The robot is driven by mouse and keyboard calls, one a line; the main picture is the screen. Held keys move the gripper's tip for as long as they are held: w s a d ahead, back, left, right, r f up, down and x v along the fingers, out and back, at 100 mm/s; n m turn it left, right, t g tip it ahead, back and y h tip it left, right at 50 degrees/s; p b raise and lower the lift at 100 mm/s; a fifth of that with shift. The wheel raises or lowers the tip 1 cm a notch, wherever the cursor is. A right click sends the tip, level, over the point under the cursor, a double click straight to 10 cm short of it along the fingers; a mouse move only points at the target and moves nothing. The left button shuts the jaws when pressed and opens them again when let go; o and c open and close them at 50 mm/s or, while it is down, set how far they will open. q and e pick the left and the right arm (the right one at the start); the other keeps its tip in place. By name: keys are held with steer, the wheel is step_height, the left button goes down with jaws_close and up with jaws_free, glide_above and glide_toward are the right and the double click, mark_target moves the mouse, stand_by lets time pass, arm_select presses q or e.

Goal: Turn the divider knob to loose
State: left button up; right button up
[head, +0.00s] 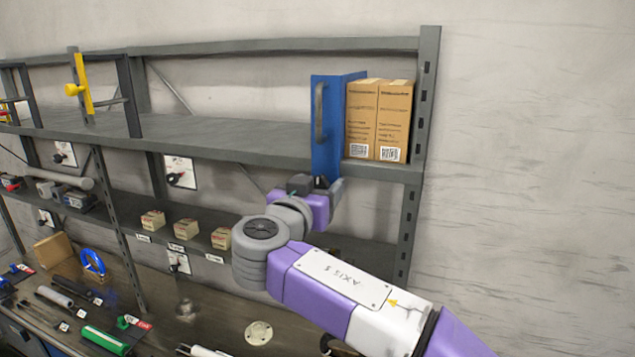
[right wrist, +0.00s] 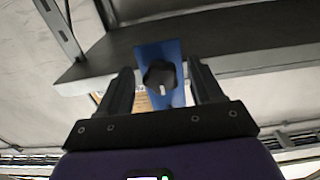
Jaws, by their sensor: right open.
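The blue divider (head: 325,130) stands upright on the upper shelf, with a grey handle (head: 319,111) on its side. In the right wrist view its blue plate (right wrist: 147,51) carries a dark lobed knob (right wrist: 159,73) with a small white mark towards the bottom of the picture. My right gripper (head: 322,184) is just below the divider at the shelf's front edge; the knob is hidden in the head view. In the right wrist view the right gripper (right wrist: 161,68) is open, one finger either side of the knob, with visible gaps. My left gripper is not in view.
Two cardboard boxes (head: 379,119) stand right of the divider, against the shelf's end post (head: 424,110). The upper shelf (head: 220,137) is bare left of the divider. A yellow bar (head: 83,84) is at far left. Small boxes (head: 186,229) and tools lie lower down.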

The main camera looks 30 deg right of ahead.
steer(key=shift+w, duration=0.1)
steer(key=c, duration=1.1)
steer(key=shift+o, duration=0.2)
steer(key=shift+f, duration=0.1)
